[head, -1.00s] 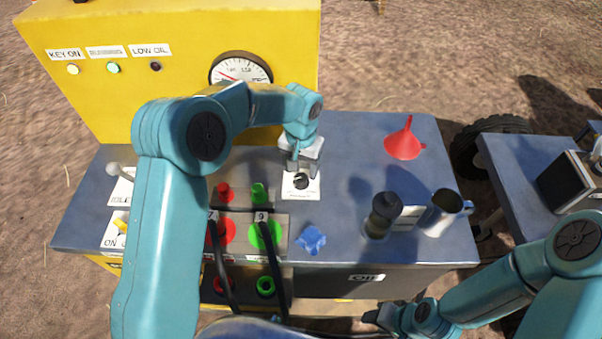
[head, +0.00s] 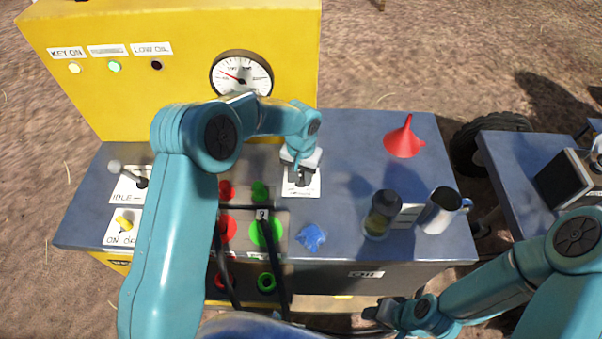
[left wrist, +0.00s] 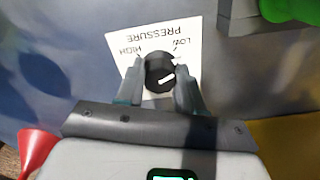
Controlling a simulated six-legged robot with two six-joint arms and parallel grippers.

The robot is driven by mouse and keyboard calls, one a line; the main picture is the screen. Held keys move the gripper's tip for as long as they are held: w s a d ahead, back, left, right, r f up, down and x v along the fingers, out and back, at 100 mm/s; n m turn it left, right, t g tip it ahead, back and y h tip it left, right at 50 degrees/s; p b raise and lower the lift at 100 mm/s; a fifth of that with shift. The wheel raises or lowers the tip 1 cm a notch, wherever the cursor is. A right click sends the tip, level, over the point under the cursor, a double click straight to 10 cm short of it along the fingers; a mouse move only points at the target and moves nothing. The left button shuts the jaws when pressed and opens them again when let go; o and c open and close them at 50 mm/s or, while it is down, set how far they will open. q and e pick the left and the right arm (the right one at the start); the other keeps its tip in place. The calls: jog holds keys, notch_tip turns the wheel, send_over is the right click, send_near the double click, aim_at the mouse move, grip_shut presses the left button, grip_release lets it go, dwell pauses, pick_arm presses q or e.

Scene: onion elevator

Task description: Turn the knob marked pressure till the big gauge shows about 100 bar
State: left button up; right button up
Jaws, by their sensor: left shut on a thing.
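The black pressure knob (left wrist: 160,72) sits on a white plate (left wrist: 205,30) marked PRESSURE, LOW and HIGH in the left wrist view. Its white pointer line shows on top. My left gripper (left wrist: 158,88) is shut on the knob, one finger on each side. In the head view the left gripper (head: 300,172) hides most of the knob. The big gauge (head: 241,76) is on the yellow panel; its needle points to the upper left, and its numbers are too small to read surely. My right gripper (head: 378,313) is low at the front, away from the knob; its fingers are unclear.
A red funnel (head: 404,140), a dark jar (head: 383,215) and a metal mug (head: 440,213) stand on the bench right of the knob. Hoses and red and green couplings (head: 266,232) are at the front left.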

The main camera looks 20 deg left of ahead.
pick_arm(q)
jog(key=m+b, duration=0.2)
jog(key=m, duration=0.1)
jog(key=m+b, duration=0.1)
jog(key=m, duration=0.2)
jog(key=shift+w+a+r+m, duration=0.1)
jog(key=shift+m, duration=1.1)
jog(key=o, duration=1.1)
jog(key=shift+c, duration=0.2)
notch_tip(320, 180, up, 16)
jog(key=b, duration=0.1)
jog(key=shift+r, duration=0.2)
